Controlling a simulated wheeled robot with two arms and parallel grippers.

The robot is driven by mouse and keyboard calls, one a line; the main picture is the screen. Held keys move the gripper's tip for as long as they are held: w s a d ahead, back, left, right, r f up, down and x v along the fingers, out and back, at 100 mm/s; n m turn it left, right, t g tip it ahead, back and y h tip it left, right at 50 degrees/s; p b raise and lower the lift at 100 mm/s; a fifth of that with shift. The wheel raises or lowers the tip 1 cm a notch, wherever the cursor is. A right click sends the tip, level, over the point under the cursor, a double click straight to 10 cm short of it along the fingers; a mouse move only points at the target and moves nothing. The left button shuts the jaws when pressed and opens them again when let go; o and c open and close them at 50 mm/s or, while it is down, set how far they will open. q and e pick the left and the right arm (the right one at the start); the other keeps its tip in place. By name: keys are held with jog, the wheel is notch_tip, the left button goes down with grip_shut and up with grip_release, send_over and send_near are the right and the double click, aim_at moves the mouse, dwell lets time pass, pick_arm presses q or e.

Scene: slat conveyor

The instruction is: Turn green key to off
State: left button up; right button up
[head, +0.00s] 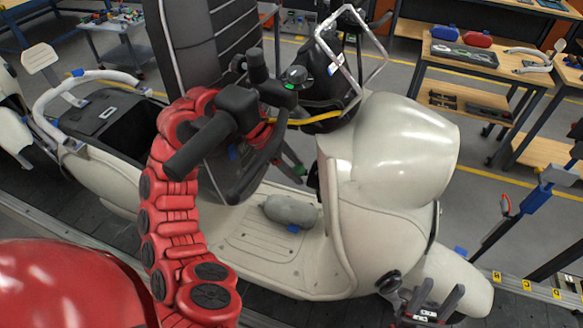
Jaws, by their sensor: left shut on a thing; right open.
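The green key (300,171) is a small patch of green on the inner side of the cream scooter's (385,160) front shield, below the handlebar. My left gripper (292,161) reaches it from behind the black handlebar grip and lever, at the end of the red jointed arm. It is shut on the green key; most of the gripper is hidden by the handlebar. The key's exact turn angle is too small to tell. My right gripper (430,303) is open and empty at the bottom right, in front of the scooter's front wheel cover.
A grey rounded object (290,210) lies on the footboard. A wooden workbench (465,60) with blue and red items stands behind. A conveyor rail (535,288) runs along the right front.

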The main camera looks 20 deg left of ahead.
pick_arm(q)
jog(key=shift+w+d+r, duration=0.2)
jog(key=shift+d+r, duration=0.1)
jog(key=shift+r, duration=0.2)
jog(key=o, duration=1)
jog(key=shift+o, duration=1)
